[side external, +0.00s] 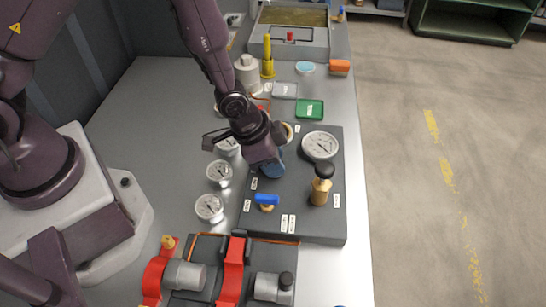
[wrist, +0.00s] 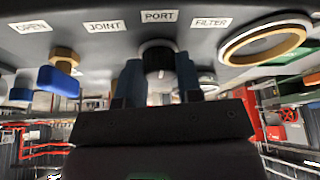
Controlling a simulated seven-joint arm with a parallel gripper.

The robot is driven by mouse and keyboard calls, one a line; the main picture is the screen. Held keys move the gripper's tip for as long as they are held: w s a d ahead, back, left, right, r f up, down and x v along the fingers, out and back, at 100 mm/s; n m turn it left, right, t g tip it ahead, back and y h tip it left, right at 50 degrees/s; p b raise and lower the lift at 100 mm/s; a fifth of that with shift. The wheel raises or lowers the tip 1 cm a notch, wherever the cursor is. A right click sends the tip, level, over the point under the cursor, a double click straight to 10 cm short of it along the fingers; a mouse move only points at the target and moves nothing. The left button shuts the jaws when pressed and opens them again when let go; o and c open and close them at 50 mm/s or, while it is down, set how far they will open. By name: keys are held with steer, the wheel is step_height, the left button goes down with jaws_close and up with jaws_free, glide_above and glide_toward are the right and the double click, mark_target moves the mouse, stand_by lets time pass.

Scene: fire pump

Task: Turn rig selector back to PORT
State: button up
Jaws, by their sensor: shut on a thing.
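The rig selector is a dark round knob (wrist: 158,57) on the dark panel, just below the PORT label (wrist: 160,16) in the wrist view. A pale mark shows on the knob, but it is too blurred to read which way it points. My gripper (wrist: 160,80) has one blue-grey finger on each side of the knob and is shut on it.
A blue-handled valve (side external: 267,199) stands close to my gripper. A large gauge (side external: 320,146) and a black-topped brass valve (side external: 320,186) are to the right. Small gauges (side external: 210,207) line the left. Red clamps (side external: 232,270) stand in front. JOINT (wrist: 104,26) and FILTER (wrist: 211,22) labels flank PORT.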

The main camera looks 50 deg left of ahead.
steer(key=shift+n, duration=0.3)
steer(key=o, duration=0.9)
steer(key=shift+o, duration=0.2)
steer(key=shift+r, duration=0.1)
steer(key=v, duration=1.2)
steer(key=shift+s+r, duration=0.2)
steer(key=shift+r, duration=0.2)
steer(key=shift+d, duration=0.15)
